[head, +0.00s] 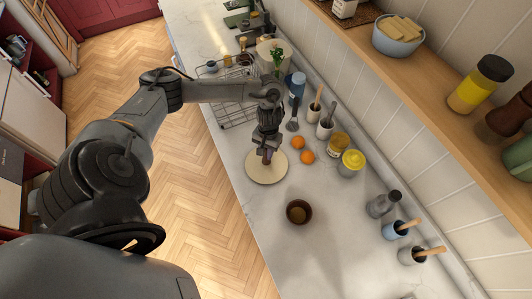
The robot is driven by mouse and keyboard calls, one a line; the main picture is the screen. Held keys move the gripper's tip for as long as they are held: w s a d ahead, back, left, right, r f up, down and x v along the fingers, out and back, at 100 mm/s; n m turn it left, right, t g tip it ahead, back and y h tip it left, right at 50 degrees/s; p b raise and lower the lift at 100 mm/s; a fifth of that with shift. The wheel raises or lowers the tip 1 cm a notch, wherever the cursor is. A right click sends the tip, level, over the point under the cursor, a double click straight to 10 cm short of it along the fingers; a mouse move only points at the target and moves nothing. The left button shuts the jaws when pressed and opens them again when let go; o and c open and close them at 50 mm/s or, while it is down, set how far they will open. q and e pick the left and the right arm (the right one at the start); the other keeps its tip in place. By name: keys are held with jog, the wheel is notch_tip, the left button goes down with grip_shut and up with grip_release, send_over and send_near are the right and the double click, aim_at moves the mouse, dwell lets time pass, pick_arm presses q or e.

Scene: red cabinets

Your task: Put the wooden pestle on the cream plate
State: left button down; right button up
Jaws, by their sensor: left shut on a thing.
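The cream plate (262,175) lies flat on the marble counter, near its front edge. My left gripper (267,150) points down over the far part of the plate and is shut on the wooden pestle (267,158). Only a small brown part of the pestle shows below the fingers; the rest is hidden by the gripper. I cannot tell whether the pestle touches the plate. My right gripper is not in view.
A dark brown bowl (299,211) stands near the plate. Two oranges (302,149), a yellow-topped jar (351,162) and utensil pots (324,127) stand to the right. A wire rack (238,111) is behind. The near counter is mostly clear.

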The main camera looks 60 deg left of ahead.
pick_arm(q)
jog(key=shift+f, duration=0.45)
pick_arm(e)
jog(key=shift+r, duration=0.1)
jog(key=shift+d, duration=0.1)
pick_arm(q)
jog(key=c, duration=0.9)
grip_release()
jog(key=shift+f, duration=0.15)
